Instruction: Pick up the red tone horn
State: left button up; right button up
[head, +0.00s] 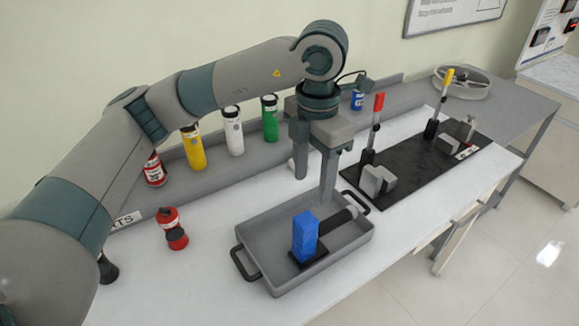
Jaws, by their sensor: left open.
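A small red and black object (172,228), which I take to be the red tone horn, stands on the white bench top left of the grey tray. Its red body has a dark band around the middle. My left gripper (313,189) is open, with its two fingers pointing down over the back of the tray. It is well to the right of the red object and holds nothing that I can see. My right gripper is not in view.
The grey tray (262,272) holds a blue block (305,238) on a black base and a dark cylinder. Labelled bottles, including a yellow one (193,148), stand in the back trough. A black fixture plate (412,183) lies right. A black object (108,269) is partly hidden by my arm.

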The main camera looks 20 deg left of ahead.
aim_at(176, 236)
jog(key=u, duration=1.5)
jog(key=i+l+u, duration=0.15)
jog(key=l, duration=0.5)
jog(key=l+u, duration=0.15)
jog(key=l, duration=0.5)
jog(key=i, duration=0.05)
